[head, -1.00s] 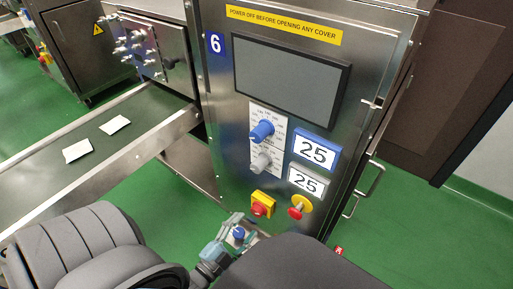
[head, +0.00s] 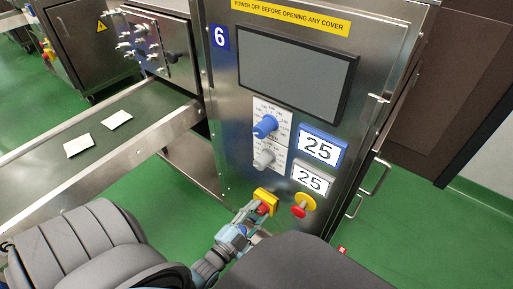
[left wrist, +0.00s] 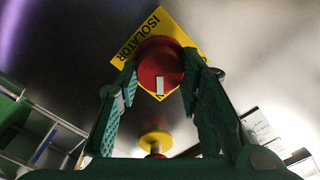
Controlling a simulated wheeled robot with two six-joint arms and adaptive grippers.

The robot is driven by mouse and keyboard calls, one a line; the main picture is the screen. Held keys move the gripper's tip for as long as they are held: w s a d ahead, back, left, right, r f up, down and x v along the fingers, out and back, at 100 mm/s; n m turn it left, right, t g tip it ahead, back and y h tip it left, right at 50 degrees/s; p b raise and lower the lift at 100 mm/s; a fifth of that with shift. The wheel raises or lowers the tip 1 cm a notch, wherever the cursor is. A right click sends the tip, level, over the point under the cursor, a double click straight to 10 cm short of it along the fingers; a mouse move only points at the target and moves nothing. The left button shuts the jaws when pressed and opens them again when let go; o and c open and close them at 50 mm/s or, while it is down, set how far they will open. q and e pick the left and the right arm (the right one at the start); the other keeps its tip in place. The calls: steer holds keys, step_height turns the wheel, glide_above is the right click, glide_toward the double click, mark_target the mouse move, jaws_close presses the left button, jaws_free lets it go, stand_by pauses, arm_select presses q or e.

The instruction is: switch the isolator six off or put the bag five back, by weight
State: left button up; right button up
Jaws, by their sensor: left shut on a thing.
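The panel of machine 6 carries a yellow isolator plate (head: 271,195) with a red knob (head: 263,209) low on its front. My left gripper (head: 258,210) is at this knob. In the left wrist view the red knob (left wrist: 158,62) has a white mark near its lower edge. The yellow plate there (left wrist: 126,58) reads ISOLATOR. My left gripper's fingers (left wrist: 160,72) are shut on the knob, one on each side. Two white bags, (head: 79,146) and (head: 119,119), lie flat on the dark belt (head: 60,175). No number shows on them. My right gripper is not in view.
A red emergency button on a yellow base (head: 303,205) sits just right of the isolator. A door handle (head: 375,180) sticks out at the right.

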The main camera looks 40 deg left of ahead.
arm_select(q)
steer(key=shift+n, duration=0.3)
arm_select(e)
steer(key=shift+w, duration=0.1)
arm_select(q)
steer(key=shift+n+p, duration=0.3)
steer(key=shift+n, duration=1.4)
steer(key=n+p, duration=0.1)
steer(key=n, duration=0.4)
steer(key=shift+a, duration=0.15)
steer(key=n, duration=0.7)
steer(key=shift+f, duration=0.1)
steer(key=shift+n, duration=0.9)
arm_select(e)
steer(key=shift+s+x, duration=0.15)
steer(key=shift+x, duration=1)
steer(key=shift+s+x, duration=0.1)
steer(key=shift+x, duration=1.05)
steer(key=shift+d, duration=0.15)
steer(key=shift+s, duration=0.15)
